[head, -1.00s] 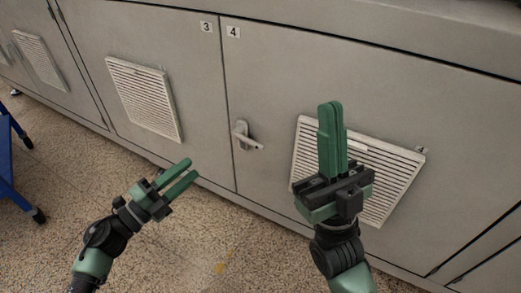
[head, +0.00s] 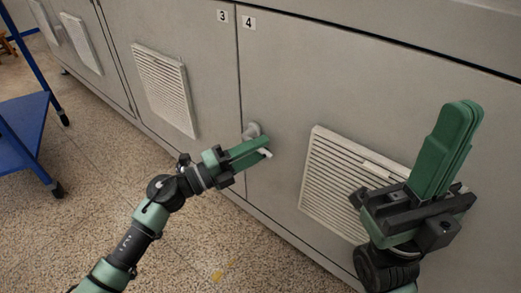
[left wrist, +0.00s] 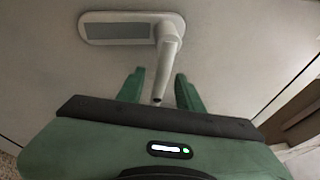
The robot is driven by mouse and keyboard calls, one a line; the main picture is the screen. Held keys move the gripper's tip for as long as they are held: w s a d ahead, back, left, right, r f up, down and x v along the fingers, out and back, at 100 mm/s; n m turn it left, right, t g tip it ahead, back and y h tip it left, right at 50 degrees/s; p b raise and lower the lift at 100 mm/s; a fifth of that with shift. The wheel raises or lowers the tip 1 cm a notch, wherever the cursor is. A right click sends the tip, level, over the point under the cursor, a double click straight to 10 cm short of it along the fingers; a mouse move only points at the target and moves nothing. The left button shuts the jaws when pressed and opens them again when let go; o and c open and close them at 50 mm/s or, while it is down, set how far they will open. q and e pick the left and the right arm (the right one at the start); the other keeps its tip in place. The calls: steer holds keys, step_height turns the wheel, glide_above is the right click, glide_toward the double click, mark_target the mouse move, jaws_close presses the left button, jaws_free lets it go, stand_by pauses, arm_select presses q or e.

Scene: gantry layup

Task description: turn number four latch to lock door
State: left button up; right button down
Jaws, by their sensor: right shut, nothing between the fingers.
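The number four latch (head: 252,130) is a pale grey handle on the door marked 4 (head: 249,22), near its left edge. In the left wrist view the latch handle (left wrist: 168,50) hangs from its oblong plate, with its tip between my left fingers. My left gripper (head: 266,146) is open around the handle, with a gap visible on each side in the left wrist view (left wrist: 160,74). In the head view the fingers hide part of the handle. My right gripper (head: 461,115) is shut and empty, pointing up in front of the door's right side.
A white louvred vent (head: 325,185) is on door 4, partly behind my right gripper. Door 3 (head: 215,65) with another vent (head: 165,90) is to the left. A blue cart (head: 25,130) stands at the far left.

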arm_select(q)
steer(key=shift+w+d+r, duration=0.1)
steer(key=shift+w+d, duration=0.05)
steer(key=shift+d, duration=0.15)
jaws_close()
stand_by(1.3)
